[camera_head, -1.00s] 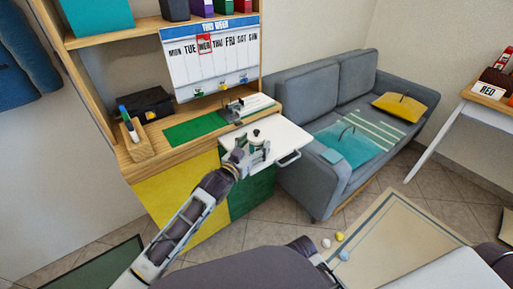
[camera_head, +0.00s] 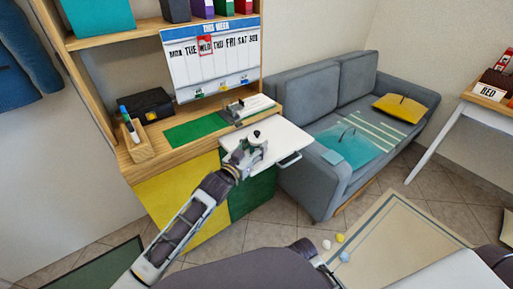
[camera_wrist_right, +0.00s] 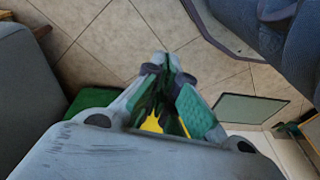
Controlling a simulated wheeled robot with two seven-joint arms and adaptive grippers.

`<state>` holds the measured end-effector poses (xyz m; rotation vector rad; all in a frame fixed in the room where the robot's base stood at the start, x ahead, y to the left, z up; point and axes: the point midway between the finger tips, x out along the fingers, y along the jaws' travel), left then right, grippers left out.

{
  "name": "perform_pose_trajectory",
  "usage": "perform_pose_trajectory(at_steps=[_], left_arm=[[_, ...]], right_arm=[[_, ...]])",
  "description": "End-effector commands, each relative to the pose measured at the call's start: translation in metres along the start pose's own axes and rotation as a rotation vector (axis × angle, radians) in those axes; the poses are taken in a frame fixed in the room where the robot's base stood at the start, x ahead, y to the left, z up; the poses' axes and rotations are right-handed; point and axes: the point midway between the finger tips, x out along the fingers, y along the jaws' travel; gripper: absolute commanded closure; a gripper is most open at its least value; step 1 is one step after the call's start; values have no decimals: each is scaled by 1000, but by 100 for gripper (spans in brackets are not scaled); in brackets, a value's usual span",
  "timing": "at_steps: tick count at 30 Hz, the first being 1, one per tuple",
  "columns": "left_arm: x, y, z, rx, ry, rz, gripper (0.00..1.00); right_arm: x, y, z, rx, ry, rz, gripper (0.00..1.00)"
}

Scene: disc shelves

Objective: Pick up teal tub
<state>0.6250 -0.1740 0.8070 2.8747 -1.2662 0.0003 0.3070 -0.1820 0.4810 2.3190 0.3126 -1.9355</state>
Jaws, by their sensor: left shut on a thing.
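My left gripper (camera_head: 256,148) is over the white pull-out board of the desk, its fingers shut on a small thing. A bit of teal-green, which looks like the teal tub (camera_head: 244,146), shows between and beside the fingers; they hide most of it. I cannot tell whether it touches the board. A small dark knob (camera_head: 257,134) shows just behind the fingertips. In the right wrist view my right gripper (camera_wrist_right: 165,62) points over the tiled floor, its fingertips together and nothing clearly held.
The white board (camera_head: 285,138) has a handle at its right front corner. Behind it are a green mat (camera_head: 195,130), a pen holder (camera_head: 133,140) and a black case (camera_head: 146,104). A grey sofa (camera_head: 300,95) with a teal cloth (camera_head: 343,147) stands to the right.

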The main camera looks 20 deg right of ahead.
Motion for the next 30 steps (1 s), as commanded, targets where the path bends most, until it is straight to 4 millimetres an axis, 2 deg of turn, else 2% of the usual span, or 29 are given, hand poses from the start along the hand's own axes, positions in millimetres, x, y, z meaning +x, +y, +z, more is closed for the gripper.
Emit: perform_pose_trajectory(at_steps=[5,11,20,24,30], left_arm=[[0,0,-4,0,3,0,87],[0,0,-18,1,5,1,87],[0,0,-60,1,6,1,87],[0,0,-79,1,5,0,87],[0,0,-96,1,3,0,87]], right_arm=[[-1,0,0,0,0,0,100],[-1,1,0,0,-2,2,100],[12,3,12,1,-39,9,100],[27,7,9,6,-31,14,100],[40,10,14,6,-29,19,100]])
